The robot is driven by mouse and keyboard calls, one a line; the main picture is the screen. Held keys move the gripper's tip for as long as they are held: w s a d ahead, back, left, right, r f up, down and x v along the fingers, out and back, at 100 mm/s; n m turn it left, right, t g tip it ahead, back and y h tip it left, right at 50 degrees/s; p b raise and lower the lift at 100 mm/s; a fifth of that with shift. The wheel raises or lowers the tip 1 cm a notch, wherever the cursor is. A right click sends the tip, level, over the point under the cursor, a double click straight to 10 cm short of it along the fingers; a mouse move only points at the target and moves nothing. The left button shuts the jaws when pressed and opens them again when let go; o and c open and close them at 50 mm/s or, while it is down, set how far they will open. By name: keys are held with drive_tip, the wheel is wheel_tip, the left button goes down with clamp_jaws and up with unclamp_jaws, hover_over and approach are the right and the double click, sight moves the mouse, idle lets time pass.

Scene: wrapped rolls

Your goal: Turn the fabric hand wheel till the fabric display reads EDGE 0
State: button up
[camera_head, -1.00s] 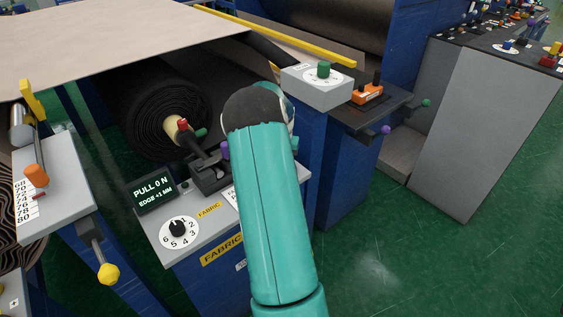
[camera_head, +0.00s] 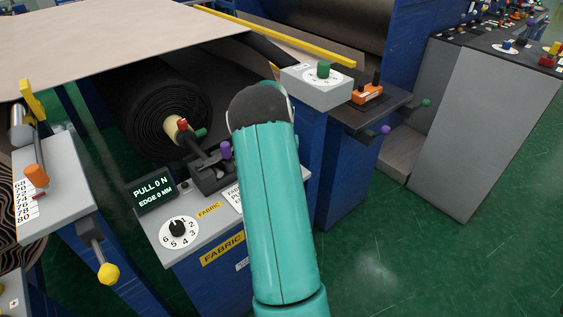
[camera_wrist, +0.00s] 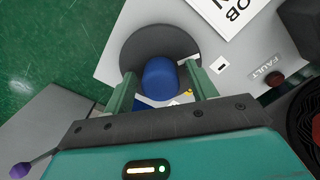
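The fabric display (camera_head: 153,193) reads PULL 0 N and EDGE 0 MM in the head view. It sits on the grey panel marked FABRIC (camera_head: 222,248). In the wrist view a dark round disc with a blue knob (camera_wrist: 160,80) in front, which looks like the hand wheel, lies on a grey face. My gripper (camera_wrist: 162,82) has its two green fingers on either side of the blue knob, with narrow gaps visible beside it. In the head view my teal arm hides the hand wheel and my gripper.
A numbered dial (camera_head: 178,231) and a small lever with a purple knob (camera_head: 225,149) are close to my arm. The dark fabric roll (camera_head: 150,115) is behind. A grey box with a green knob (camera_head: 323,70) stands right of my arm. Green floor is open at the lower right.

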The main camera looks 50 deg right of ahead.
drive_tip(key=shift+r, duration=0.1)
wheel_tip(320, 180, up, 14)
drive_tip(key=shift+f, duration=0.2)
idle(0.4)
idle(0.4)
